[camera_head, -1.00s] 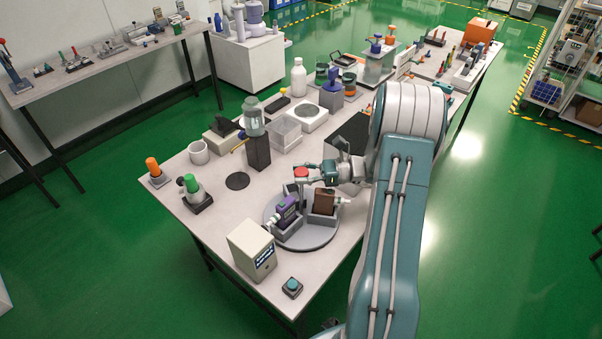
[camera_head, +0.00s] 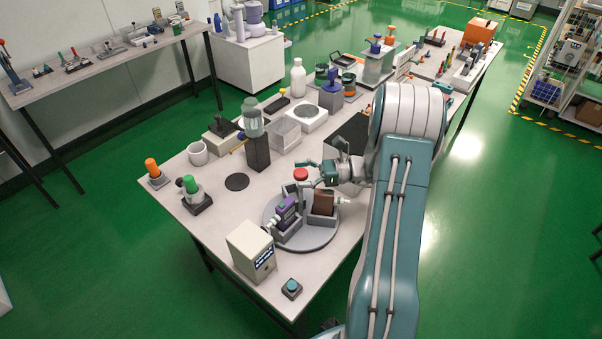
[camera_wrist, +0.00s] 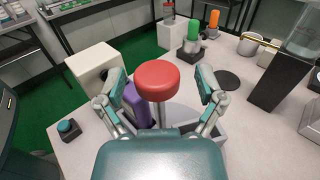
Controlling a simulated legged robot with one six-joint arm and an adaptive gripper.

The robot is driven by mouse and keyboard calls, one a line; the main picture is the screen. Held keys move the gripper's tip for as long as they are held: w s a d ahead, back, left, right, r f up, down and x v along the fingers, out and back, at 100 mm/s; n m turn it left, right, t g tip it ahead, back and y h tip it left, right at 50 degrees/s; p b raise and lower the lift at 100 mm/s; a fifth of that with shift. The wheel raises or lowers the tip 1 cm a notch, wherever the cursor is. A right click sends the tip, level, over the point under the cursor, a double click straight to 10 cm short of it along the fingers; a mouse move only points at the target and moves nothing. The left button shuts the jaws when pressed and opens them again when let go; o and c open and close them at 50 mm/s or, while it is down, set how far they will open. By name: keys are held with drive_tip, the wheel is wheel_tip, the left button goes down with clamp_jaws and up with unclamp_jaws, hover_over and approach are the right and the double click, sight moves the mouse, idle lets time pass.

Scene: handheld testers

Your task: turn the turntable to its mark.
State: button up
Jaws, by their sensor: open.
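The turntable (camera_head: 309,241) is a round grey disc on the table's near part, with grey block holders on it. A purple handheld tester (camera_head: 287,211) and a brown one (camera_head: 323,203) stand in the holders. A red round knob (camera_head: 300,174) tops a post at the turntable's far side. My gripper (camera_head: 303,173) is open at the knob. In the wrist view the red knob (camera_wrist: 157,80) lies between the two spread fingers, with visible gaps on both sides. I cannot make out the turntable's mark.
A cream box (camera_head: 252,250) and a teal button (camera_head: 292,287) stand near the front edge. Green (camera_head: 191,188) and orange (camera_head: 153,170) posts are at left. A dark stand with a jar (camera_head: 256,148) is behind. A black disc (camera_head: 237,181) lies on clear table.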

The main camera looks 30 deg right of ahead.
drive_tip(key=v, duration=1.2)
drive_tip(key=s+a+r+n+g+h, duration=0.1)
drive_tip(key=a+r+n+g+h, duration=0.35)
drive_tip(key=a, duration=0.45)
drive_tip(key=s+a+r+n+g+h, duration=0.25)
drive_tip(key=a+r+n, duration=0.25)
drive_tip(key=a, duration=0.4)
drive_tip(key=s+a+r+n+t+h, duration=0.5)
drive_tip(key=s+a+n+h, duration=0.4)
drive_tip(key=s+n, duration=0.3)
drive_tip(key=shift+r+n, duration=0.65)
drive_tip(key=shift+n, duration=0.1)
